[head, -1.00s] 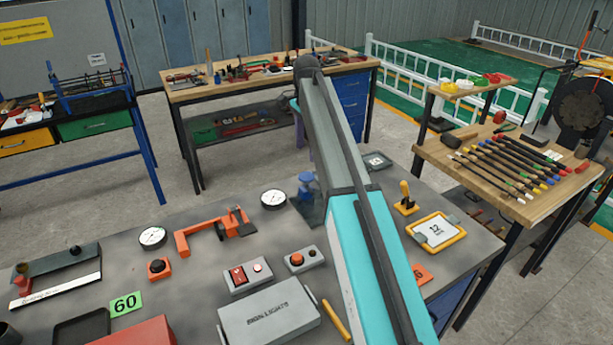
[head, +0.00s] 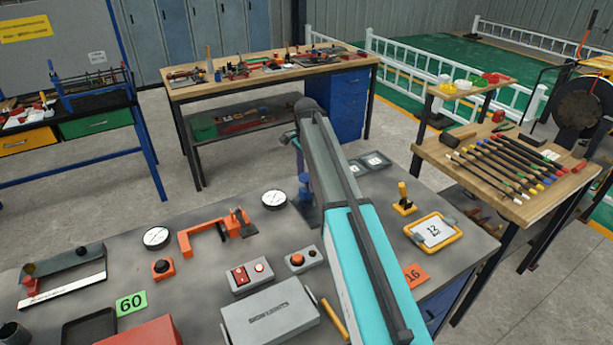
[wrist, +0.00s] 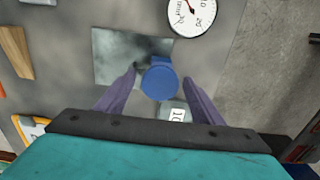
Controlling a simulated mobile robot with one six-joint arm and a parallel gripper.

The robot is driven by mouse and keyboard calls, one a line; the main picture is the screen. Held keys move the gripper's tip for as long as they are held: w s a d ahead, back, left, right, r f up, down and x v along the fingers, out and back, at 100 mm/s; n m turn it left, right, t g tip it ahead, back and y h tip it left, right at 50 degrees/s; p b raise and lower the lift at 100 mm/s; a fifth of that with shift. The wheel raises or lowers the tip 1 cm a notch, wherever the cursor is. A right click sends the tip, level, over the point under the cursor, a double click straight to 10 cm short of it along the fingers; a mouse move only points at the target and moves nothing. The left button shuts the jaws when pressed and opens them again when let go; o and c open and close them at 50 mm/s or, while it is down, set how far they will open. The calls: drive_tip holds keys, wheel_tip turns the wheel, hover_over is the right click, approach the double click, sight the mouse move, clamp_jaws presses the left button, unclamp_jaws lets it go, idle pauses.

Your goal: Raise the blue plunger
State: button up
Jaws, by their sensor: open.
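The blue plunger (wrist: 160,80) shows in the wrist view as a round blue top over a shiny square plate (wrist: 118,58). In the head view the blue plunger (head: 304,190) stands near the back of the grey workbench, partly hidden behind my arm. My gripper (wrist: 166,82) is open, with one purple finger on each side of the plunger's top. Gaps show between the fingers and the blue top, so I see no clear contact. In the head view my gripper is mostly hidden by my arm, with a bit of purple beside the plunger.
A dial gauge (head: 274,199) is left of the plunger. An orange clamp-like tool (head: 216,233) lies farther left. A yellow-handled lever (head: 404,198) and a yellow-framed "12" display (head: 433,231) are to the right. A grey box (head: 268,318) sits in front.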

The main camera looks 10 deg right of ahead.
drive_tip(key=shift+f, duration=0.35)
drive_tip(key=c, duration=1.5)
drive_tip(key=shift+w+r+p, duration=0.1)
drive_tip(key=shift+r+p, duration=0.3)
drive_tip(key=shift+r, duration=1.4)
drive_tip(key=o, duration=1.5)
drive_tip(key=shift+r, duration=0.1)
